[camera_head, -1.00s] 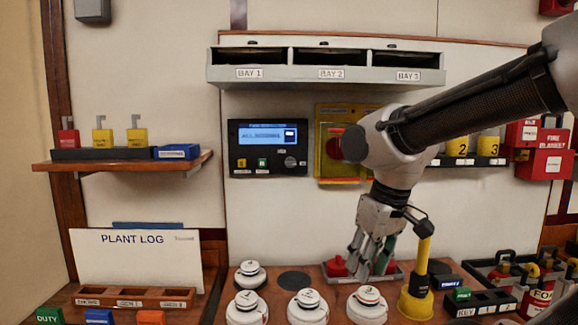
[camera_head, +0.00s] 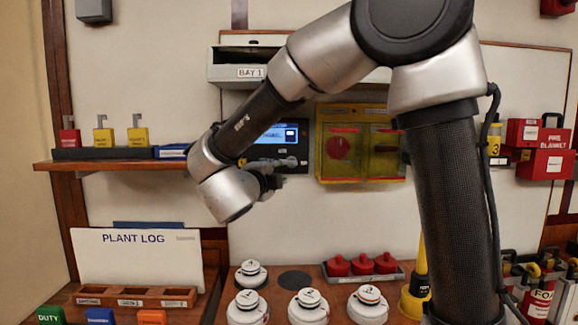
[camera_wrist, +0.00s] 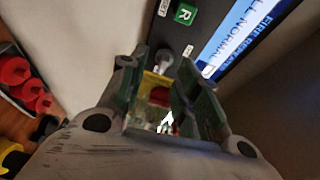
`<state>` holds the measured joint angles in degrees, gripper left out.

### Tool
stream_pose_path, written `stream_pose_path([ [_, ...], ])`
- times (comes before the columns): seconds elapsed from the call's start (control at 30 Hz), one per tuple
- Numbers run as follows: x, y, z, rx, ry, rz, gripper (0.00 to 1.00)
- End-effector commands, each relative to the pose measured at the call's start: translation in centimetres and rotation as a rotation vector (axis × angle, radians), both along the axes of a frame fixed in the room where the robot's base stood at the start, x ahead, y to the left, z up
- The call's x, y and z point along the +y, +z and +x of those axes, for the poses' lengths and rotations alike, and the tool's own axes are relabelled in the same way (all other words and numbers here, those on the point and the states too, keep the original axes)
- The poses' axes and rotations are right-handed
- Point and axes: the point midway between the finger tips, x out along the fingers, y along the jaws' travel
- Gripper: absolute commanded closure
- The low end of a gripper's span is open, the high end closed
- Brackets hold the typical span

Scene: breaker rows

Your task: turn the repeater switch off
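The repeater panel is a black unit with a lit blue screen (camera_head: 270,133), partly covered by my arm in the head view. In the wrist view its screen (camera_wrist: 232,42) and green R button (camera_wrist: 185,14) show at a slant. A grey rotary knob (camera_wrist: 163,60), the switch, shows just beyond and between my fingertips; whether they touch it I cannot tell. My gripper (camera_wrist: 158,78) is open and empty, with its green-sided fingers apart. In the head view my gripper (camera_head: 284,172) is in front of the panel's lower right, pointing right, its fingers hard to make out.
A yellow box (camera_head: 323,170) with red parts is on the wall right of the panel. A shelf (camera_head: 120,167) with padlocks is to the left. Red-topped items (camera_head: 362,264) and white detectors (camera_head: 307,307) stand on the bench below.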

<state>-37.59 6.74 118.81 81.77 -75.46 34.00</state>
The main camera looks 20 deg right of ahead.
Motion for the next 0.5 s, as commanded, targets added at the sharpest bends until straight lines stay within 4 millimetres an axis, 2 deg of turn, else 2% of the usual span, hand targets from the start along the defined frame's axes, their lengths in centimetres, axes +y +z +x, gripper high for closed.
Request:
stream_pose_path([
  [0.07,-0.8,0.6,-0.5,-0.034,-0.041,0.002,0.68],
  [0.17,-1.5,0.8,0.0,-0.053,-0.05,0.013,0.68],
  [0.5,-4.9,0.8,4.3,-0.051,-0.048,0.011,0.68],
])
